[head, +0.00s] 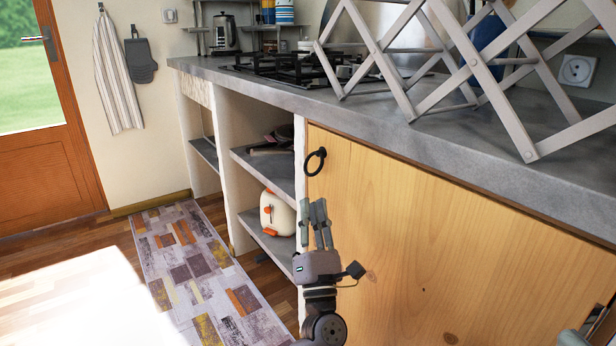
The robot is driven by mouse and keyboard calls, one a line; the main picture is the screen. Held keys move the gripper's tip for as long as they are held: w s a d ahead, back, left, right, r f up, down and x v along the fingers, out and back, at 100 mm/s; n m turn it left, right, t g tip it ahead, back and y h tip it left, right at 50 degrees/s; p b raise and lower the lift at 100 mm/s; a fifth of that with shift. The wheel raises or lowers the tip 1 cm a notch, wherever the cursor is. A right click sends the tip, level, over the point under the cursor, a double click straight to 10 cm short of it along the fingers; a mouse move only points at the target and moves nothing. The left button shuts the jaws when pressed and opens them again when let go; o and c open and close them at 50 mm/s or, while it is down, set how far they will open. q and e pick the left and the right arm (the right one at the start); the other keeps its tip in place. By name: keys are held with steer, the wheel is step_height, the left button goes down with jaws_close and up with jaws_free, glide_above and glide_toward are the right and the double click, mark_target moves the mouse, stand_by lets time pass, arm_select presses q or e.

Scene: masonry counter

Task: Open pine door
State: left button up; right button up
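The pine door (430,240) is a light wooden cabinet front under the counter, with a black ring handle (316,161) near its upper left corner. The door looks closed, flush with the counter front. My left gripper (318,205) is in front of the door's left edge, below the ring handle and apart from it in the picture. Its fingers point up and hold nothing that I can see. They show nearly edge-on, so their opening is unclear. Only a small part of what seems to be my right gripper (574,338) shows at the lower right corner; its fingers cannot be made out.
The grey counter (385,112) overhangs the door and carries a folding lattice rack (460,75) and a gas hob (290,68). A patterned rug (195,275) lies on the floor at left.

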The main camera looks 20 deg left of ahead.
mark_target(308, 172)
arm_select(q)
steer(key=b+x, duration=0.1)
steer(key=x, duration=0.7)
steer(key=shift+w+a+r, duration=0.1)
steer(key=shift+w+r, duration=0.05)
steer(key=shift+w, duration=0.1)
steer(key=shift+c, duration=0.6)
jaws_close()
